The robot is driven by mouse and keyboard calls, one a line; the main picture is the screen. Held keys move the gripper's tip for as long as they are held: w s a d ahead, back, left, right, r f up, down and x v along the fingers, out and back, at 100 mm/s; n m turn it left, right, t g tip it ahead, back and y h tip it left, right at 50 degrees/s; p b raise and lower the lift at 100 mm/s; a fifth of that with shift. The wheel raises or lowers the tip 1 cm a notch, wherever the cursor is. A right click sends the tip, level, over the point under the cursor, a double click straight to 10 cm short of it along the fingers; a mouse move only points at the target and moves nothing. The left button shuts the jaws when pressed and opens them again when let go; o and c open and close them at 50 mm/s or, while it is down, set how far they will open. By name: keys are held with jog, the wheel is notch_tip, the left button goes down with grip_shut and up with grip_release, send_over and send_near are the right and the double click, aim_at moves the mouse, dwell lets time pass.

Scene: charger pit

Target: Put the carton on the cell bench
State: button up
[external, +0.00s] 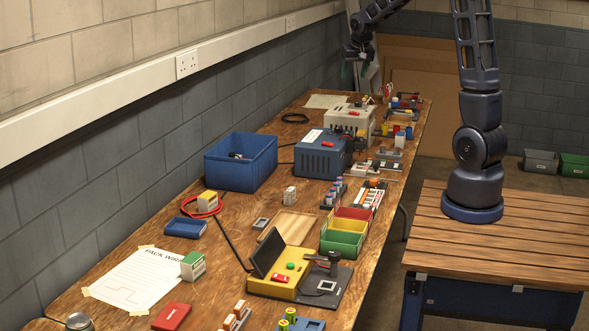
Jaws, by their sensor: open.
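Several small cartons stand on the long wooden bench (232,237), and I cannot tell which one is meant. A green-and-white carton (193,266) stands at the near left, by the taped paper sheet. A yellow-and-grey carton (209,201) stands farther back, beside a red cable loop. A small white carton (290,195) is near the middle. My gripper (354,70) is open, with nothing visible between its fingers. It is raised above the far end of the bench, well away from these cartons. I cannot tell which surface is the cell bench.
A blue crate (241,162), a blue power unit (322,153) and a beige unit (349,120) crowd the back. A yellow fixture (277,266) and green and red bins (343,236) occupy the right side. My arm stands on a slatted table (540,228), mostly clear.

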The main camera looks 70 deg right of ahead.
jog(key=s+a+r+n+t+y, duration=0.1)
jog(key=s+a+r+n, duration=0.25)
jog(key=a, duration=0.85)
jog(key=s+a+r+n+y, duration=0.1)
jog(key=s+a+r+n, duration=0.3)
jog(key=a, duration=0.8)
jog(key=s+a+n+t+y, duration=0.1)
jog(key=s+a+n, duration=0.2)
jog(key=s+a, duration=1.2)
jog(key=shift+s+a+r+n+y, duration=0.2)
jog(key=shift+a+n+y, duration=0.05)
jog(key=shift+n+y, duration=0.1)
